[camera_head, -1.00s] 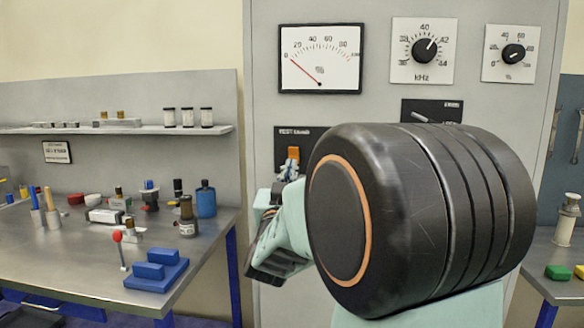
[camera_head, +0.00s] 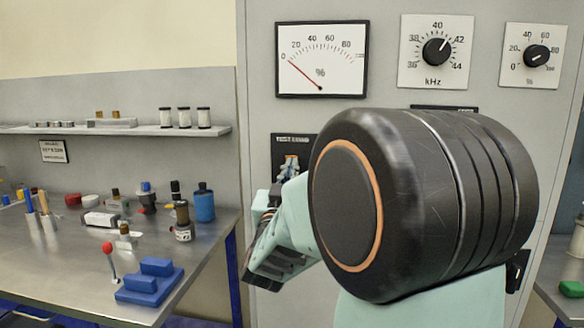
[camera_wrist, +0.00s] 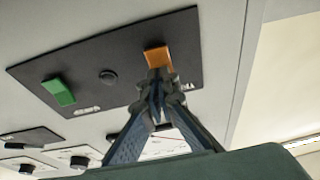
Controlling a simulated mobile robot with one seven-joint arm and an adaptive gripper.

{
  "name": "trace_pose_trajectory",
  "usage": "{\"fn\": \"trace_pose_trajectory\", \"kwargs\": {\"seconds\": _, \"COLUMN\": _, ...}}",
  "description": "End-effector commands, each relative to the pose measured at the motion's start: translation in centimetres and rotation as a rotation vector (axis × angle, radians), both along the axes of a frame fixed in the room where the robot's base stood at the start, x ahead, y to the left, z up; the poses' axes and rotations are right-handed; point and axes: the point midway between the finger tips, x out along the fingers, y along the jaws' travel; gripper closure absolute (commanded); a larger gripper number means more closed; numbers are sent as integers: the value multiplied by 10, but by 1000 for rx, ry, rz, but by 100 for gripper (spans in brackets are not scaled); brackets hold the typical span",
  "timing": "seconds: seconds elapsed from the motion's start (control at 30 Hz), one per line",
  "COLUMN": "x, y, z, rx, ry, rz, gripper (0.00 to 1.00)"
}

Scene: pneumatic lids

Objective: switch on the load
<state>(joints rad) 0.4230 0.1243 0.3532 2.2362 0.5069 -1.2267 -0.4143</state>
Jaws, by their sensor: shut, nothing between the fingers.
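In the wrist view a black panel (camera_wrist: 115,60) on the grey cabinet carries an orange switch (camera_wrist: 157,58), a green switch (camera_wrist: 59,92) and a small round dark part (camera_wrist: 108,76) between them. My gripper (camera_wrist: 160,78) is shut and empty, its tips at the lower edge of the orange switch. I cannot tell whether they touch it. In the head view the panel (camera_head: 283,141) is mostly hidden behind my arm, and no orange shows there. The panel's lettering is too small to read surely. The percent meter (camera_head: 322,60) above has its needle near 0.
A kHz dial (camera_head: 436,52) and a percent dial (camera_head: 531,56) sit to the right of the meter. A workbench (camera_head: 60,265) with bottles, blue blocks (camera_head: 150,282) and a red-knobbed lever (camera_head: 108,248) stands on the left. My arm hides much of the cabinet front.

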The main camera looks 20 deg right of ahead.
Motion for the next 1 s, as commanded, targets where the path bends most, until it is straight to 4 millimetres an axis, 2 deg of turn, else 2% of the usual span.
{"fn": "trace_pose_trajectory", "kwargs": {"seconds": 0.37, "x": 0, "y": 0, "z": 0, "rx": 1, "ry": 1, "rz": 0, "gripper": 100}}
{"fn": "trace_pose_trajectory", "kwargs": {"seconds": 0.7, "x": 7, "y": -4, "z": 16, "rx": 72, "ry": 108, "rz": 0, "gripper": 100}}
{"fn": "trace_pose_trajectory", "kwargs": {"seconds": 0.77, "x": 7, "y": -5, "z": 6, "rx": 73, "ry": 110, "rz": -1, "gripper": 100}}
{"fn": "trace_pose_trajectory", "kwargs": {"seconds": 1.0, "x": 7, "y": -5, "z": 5, "rx": 72, "ry": 111, "rz": -3, "gripper": 100}}
